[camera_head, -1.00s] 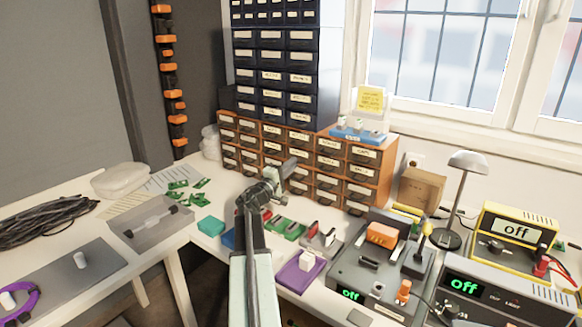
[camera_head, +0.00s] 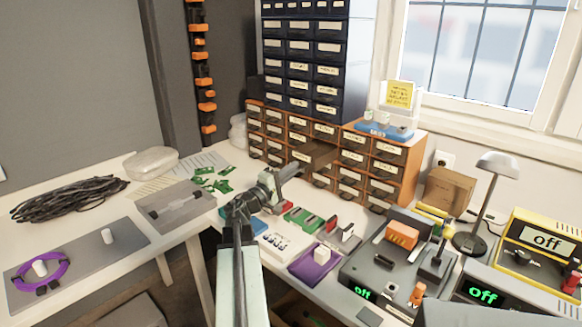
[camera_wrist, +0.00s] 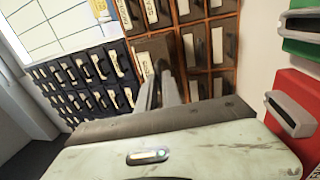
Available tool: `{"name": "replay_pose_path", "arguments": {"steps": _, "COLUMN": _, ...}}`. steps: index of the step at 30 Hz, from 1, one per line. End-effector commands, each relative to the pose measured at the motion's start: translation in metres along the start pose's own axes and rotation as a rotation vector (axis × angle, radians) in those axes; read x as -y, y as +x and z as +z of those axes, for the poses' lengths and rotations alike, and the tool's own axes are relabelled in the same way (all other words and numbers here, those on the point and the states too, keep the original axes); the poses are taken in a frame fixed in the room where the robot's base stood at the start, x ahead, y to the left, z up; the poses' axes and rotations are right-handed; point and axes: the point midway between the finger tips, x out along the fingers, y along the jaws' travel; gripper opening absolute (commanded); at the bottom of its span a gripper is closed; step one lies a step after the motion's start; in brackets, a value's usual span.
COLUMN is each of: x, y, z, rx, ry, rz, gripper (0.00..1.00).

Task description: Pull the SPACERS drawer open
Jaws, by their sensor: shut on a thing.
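A drawer (camera_head: 316,153) in the brown wooden cabinet (camera_head: 408,168) sticks out of the front, partly open. Its label is too small to read, so I cannot tell whether it says SPACERS. My gripper (camera_head: 297,168) is shut at the front of this drawer, on what seems to be its handle. The handle itself is hidden by the fingers. In the wrist view my gripper (camera_wrist: 164,82) reaches to the drawer's front (camera_wrist: 151,54), which stands proud of its neighbours.
A dark blue drawer cabinet (camera_head: 357,60) stands above and behind. On the bench in front lie green parts (camera_head: 304,218), a purple tray (camera_head: 312,270) and a soldering station (camera_head: 386,270).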

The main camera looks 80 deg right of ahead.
Motion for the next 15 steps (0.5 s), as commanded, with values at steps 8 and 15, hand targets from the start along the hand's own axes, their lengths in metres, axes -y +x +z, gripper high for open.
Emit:
{"name": "replay_pose_path", "arguments": {"steps": 8, "x": 0.002, "y": 0.010, "z": 0.006, "rx": 0.009, "ry": -0.003, "rz": 0.000, "gripper": 0.17}}
{"name": "replay_pose_path", "arguments": {"steps": 15, "x": 0.003, "y": 0.014, "z": 0.010, "rx": 0.017, "ry": -0.005, "rz": 0.001, "gripper": 0.31}}
